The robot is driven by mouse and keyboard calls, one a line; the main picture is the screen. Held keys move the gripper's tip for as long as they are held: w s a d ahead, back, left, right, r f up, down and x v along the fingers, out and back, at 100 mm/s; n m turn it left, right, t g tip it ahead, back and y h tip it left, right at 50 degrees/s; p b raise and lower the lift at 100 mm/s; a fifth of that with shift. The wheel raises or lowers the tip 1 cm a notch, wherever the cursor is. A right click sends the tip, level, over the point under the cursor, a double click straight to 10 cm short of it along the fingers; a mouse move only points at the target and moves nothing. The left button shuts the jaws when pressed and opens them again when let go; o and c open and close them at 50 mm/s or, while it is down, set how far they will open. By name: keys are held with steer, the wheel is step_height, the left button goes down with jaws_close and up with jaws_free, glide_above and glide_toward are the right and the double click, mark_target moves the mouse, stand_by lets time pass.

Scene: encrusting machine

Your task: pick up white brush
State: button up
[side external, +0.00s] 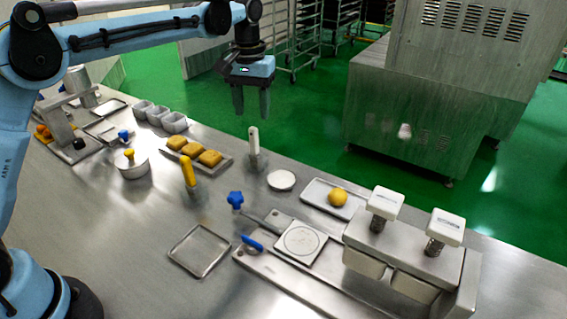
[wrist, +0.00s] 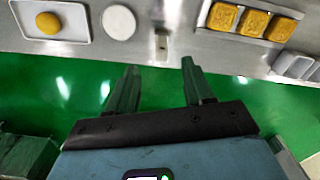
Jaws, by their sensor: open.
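The white brush (side external: 253,140) stands upright with its white handle up in a small clear holder near the far edge of the steel table. In the wrist view the white brush (wrist: 161,42) shows end-on as a small pale shape at the table edge, just beyond and between the fingertips. My gripper (side external: 251,112) is open and empty, pointing down above the brush, slightly to its left in the side view. In the wrist view my gripper (wrist: 159,67) has its two dark green fingers spread apart, with nothing between them.
A yellow-handled brush (side external: 188,172) stands nearer on the left. A tray of yellow cakes (side external: 195,152) lies left of the white brush; a round white dish (side external: 281,180) and a tray with a yellow ball (side external: 338,197) lie right. Green floor (side external: 310,110) is beyond the edge.

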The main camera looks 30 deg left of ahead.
mark_target(254, 136)
step_height(254, 136, down, 10)
steer(key=shift+w+a+f, duration=0.1)
steer(key=shift+f, duration=0.15)
stand_by(0.4)
steer(key=shift+c, duration=0.3)
jaws_close()
